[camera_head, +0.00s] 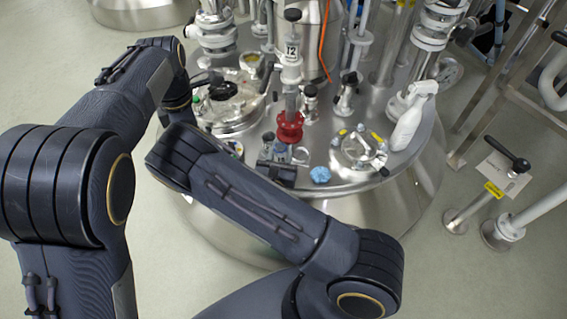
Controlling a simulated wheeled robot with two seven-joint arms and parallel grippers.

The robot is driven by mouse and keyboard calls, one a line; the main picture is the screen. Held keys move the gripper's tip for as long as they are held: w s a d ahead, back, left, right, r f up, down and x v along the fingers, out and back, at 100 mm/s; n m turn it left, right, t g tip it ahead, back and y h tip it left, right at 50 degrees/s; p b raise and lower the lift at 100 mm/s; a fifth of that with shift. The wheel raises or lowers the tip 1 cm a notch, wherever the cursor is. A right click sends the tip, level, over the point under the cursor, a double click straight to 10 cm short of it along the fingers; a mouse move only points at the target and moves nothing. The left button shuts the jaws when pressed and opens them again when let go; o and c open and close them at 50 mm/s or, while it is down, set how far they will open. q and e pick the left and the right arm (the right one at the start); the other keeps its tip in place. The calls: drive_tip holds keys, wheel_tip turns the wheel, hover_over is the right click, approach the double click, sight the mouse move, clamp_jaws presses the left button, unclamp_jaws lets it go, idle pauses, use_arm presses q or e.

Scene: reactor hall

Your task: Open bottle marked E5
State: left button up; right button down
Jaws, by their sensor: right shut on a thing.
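Small bottles (281,152) stand on the steel vessel top, just in front of the red fitting. Their marks are too small to read, so I cannot tell which is E5. My right gripper (277,170) shows as a dark shape low among these bottles, partly hidden behind my right forearm. It is shut on what looks like a small bottle with a dark cap (268,138). Whether that cap is on or loose cannot be told. My left arm reaches in from the left, and its gripper is hidden.
The steel vessel top (345,186) is crowded. A red fitting (289,127), a blue knobbed piece (320,174), a round sight-glass fitting (360,150) and a white spray bottle (413,116) stand close by. Pipes and a railing rise at the right. The floor at left is clear.

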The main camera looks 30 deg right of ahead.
sight(283, 158)
drive_tip(key=shift+w+d+f+b, duration=0.1)
drive_tip(key=shift+d+f+b, duration=0.1)
drive_tip(key=shift+f+b, duration=0.85)
drive_tip(key=shift+d+f+b, duration=0.2)
drive_tip(key=shift+f+b, duration=0.6)
drive_tip(key=shift+f, duration=0.35)
drive_tip(key=c, duration=1)
unclamp_jaws()
drive_tip(key=shift+o, duration=0.2)
drive_tip(key=shift+r, duration=0.25)
